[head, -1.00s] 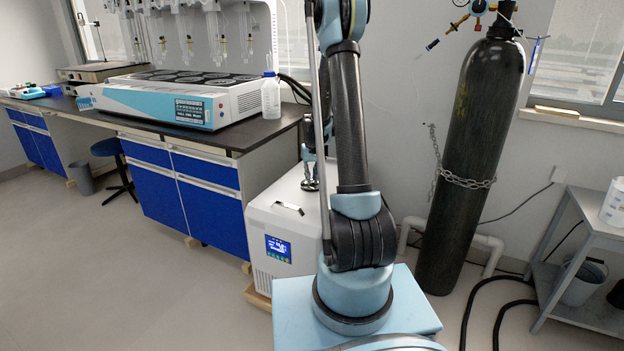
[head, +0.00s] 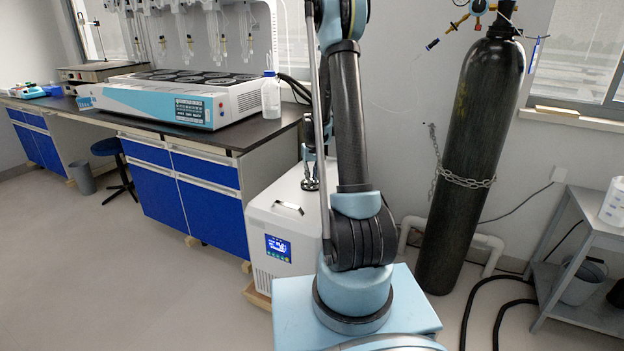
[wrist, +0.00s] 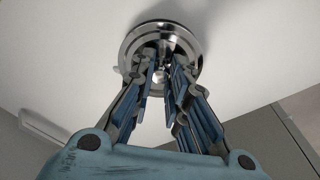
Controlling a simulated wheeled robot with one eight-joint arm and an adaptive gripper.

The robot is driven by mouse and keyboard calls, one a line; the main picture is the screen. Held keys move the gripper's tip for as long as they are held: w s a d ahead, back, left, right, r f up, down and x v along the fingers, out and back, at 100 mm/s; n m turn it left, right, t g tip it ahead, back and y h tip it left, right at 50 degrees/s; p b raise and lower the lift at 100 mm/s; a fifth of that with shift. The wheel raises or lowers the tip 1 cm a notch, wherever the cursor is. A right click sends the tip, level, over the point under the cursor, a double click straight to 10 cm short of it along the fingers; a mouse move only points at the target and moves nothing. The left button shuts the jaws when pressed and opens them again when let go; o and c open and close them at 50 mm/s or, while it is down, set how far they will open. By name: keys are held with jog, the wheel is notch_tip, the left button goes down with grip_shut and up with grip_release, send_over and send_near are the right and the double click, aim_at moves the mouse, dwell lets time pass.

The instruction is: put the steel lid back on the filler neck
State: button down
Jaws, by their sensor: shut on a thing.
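The steel lid (wrist: 133,48) is a round, shiny, ringed disc in the upper middle of the wrist view. My gripper (wrist: 160,72) is shut on the small knob at its centre. The fingers cover the near part of the lid. In the head view, my gripper (head: 310,181) is low over the top of the white chiller (head: 283,232), partly hidden behind my arm. The filler neck cannot be told apart under the lid, and I cannot tell whether the lid touches it.
The chiller stands between the blue-fronted bench (head: 208,203) on the left and the chained gas cylinder (head: 468,150) on the right. A plastic bottle (head: 270,97) stands near the bench's end. The chiller top around the lid is clear, with a handle (wrist: 42,126) at left.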

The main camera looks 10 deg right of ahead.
jog(key=shift+f, duration=0.55)
dwell(0.4)
jog(key=c, duration=1.5)
grip_release()
jog(key=shift+s+r, duration=0.2)
jog(key=shift+r, duration=1.75)
jog(key=shift+s+r, duration=0.2)
jog(key=shift+r, duration=1.8)
jog(key=shift+s+r, duration=0.2)
jog(key=shift+r, duration=1.75)
